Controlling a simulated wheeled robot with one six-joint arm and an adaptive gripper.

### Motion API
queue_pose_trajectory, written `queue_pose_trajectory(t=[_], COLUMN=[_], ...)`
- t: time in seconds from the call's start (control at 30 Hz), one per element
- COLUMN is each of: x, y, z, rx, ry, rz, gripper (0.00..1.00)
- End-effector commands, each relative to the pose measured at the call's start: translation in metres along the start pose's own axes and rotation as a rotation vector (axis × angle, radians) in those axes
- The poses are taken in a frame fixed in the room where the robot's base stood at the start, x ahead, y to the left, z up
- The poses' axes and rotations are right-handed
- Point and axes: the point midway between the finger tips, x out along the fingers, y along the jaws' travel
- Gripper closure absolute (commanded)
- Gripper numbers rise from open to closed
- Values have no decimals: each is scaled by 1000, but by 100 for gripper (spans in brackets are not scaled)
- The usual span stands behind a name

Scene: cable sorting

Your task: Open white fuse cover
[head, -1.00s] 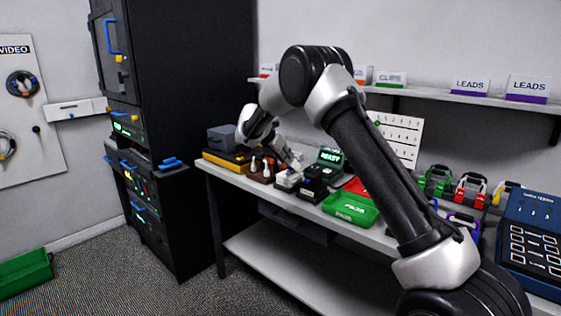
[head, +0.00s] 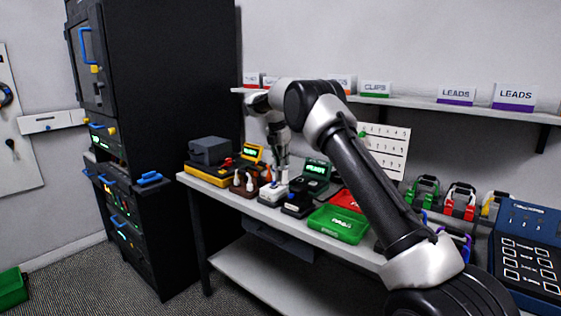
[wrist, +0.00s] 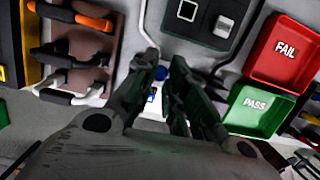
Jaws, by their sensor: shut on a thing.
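The small white fuse unit (head: 271,193) sits on the bench between a brown block and a black tester. My gripper (head: 281,172) points down over it, with its fingertips at its top. In the wrist view the fingers (wrist: 163,66) are closed around a small part of the white cover.
A brown block with white and orange plugs (head: 244,183) stands close on the left, and a black tester (head: 297,205) close on the right. Green PASS (head: 338,224) and red FAIL (head: 350,200) trays lie further right. A shelf (head: 420,102) runs above the bench.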

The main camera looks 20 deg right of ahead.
Motion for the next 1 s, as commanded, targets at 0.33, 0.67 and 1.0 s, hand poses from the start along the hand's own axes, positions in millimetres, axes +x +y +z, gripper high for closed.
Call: queue_pose_trajectory(t=[0.33,0.67,1.0], x=[0,-1,0], y=[1,1,0], z=[9,11,9], rx=[3,4,4], ry=[-14,-17,-12], rz=[10,12,8], gripper=[100,100,63])
